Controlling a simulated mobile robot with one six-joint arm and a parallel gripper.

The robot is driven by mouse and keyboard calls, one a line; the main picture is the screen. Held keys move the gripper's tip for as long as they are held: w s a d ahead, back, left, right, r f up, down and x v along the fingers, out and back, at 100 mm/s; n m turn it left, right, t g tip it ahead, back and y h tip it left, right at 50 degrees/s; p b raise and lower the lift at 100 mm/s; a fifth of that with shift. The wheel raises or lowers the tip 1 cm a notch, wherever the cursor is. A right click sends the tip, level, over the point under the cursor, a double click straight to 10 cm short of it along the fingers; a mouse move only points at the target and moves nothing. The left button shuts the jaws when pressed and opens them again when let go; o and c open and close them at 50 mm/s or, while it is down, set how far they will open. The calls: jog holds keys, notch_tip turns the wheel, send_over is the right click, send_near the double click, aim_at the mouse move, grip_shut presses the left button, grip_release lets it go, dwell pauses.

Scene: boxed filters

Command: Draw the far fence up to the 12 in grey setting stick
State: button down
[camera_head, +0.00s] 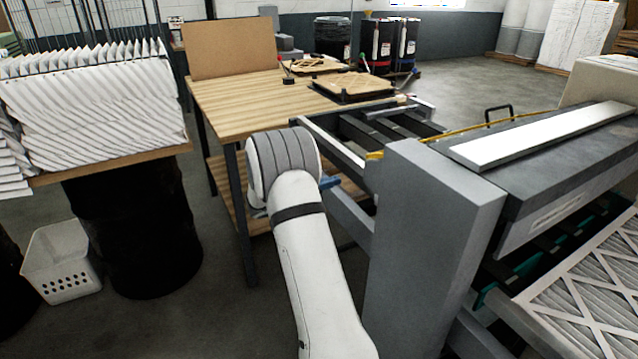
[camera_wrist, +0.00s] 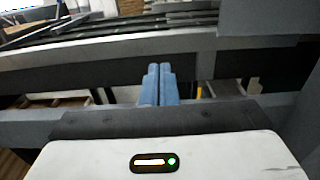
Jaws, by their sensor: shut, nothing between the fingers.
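My gripper's blue fingers (camera_wrist: 159,84) are shut together in the wrist view, with nothing between them. They point toward a long grey rail (camera_wrist: 100,55) of the machine; I cannot tell whether they touch it. In the head view a bit of blue finger (camera_head: 330,182) shows past my white wrist, left of the machine's grey upright (camera_head: 430,220). Dark bars lie between pale rails (camera_head: 335,141) at the machine's infeed. I cannot tell which rail is the far fence. I cannot make out a grey 12 in setting stick for sure.
Pleated filters (camera_head: 95,100) are stacked at left above dark drums. A white basket (camera_head: 62,262) sits on the floor. The grey upright stands close to my arm's right.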

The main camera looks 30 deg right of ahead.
aim_at(362, 173)
jog(key=d, duration=0.3)
jog(key=d+p, duration=0.1)
jog(key=d, duration=0.3)
jog(key=shift+s+d, duration=0.2)
jog(key=shift+d, duration=0.05)
